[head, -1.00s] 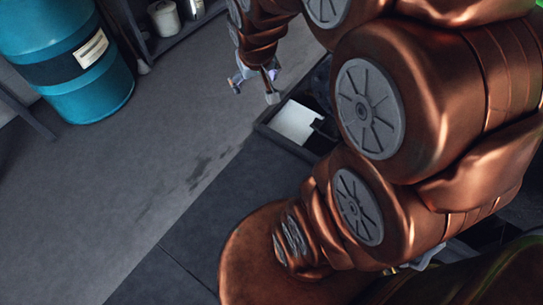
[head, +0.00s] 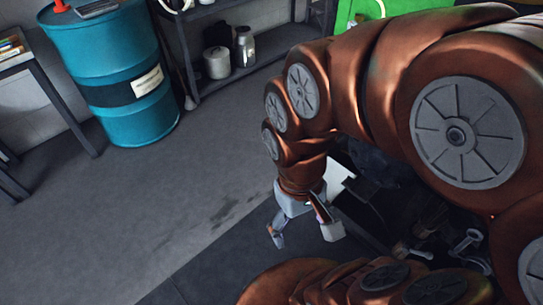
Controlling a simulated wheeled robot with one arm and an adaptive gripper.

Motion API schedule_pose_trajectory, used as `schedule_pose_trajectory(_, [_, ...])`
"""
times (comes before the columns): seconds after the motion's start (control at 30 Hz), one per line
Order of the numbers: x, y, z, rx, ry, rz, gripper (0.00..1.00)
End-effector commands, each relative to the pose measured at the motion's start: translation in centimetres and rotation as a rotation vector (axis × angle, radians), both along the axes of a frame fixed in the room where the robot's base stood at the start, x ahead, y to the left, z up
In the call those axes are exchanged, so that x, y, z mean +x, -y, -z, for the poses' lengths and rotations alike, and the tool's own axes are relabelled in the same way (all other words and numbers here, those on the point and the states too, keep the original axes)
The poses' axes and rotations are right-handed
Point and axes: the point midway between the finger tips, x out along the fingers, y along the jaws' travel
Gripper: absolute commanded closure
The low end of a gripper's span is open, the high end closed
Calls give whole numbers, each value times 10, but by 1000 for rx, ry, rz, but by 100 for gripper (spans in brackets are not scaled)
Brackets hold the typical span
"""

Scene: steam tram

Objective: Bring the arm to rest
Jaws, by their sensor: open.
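My copper-coloured arm fills the right side of the head view. It arches over and its end hangs down near the middle. My gripper (head: 305,238) points down with its two grey fingers spread apart, open, with nothing seen between them. It is above the dark floor mat, left of an open dark bin or tray area that holds something white (head: 338,176). My arm hides part of that area.
A blue drum (head: 112,62) stands at the upper left beside a table (head: 42,62). A dark shelf (head: 215,88) with a white canister (head: 217,62) and a metal bottle (head: 244,47) stands behind. Metal tools (head: 468,240) lie at lower right. Grey floor at left is clear.

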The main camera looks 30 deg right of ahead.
Motion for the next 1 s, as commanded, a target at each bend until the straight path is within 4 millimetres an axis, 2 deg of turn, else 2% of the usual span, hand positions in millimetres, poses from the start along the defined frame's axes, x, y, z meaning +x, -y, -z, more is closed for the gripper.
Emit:
schedule_pose_trajectory(0.07, [0, 0, -4, 0, 1, 0, 13])
schedule_pose_trajectory(0.4, [2, 0, -81, 0, 19, 1, 13])
schedule_pose_trajectory(0.53, [3, 0, -105, 0, 27, 1, 13])
schedule_pose_trajectory(0.67, [4, 0, -114, 0, 31, 1, 13])
schedule_pose_trajectory(0.87, [4, 0, -112, 0, 31, 1, 13])
schedule_pose_trajectory(1.0, [4, 0, -111, 0, 31, 1, 25])
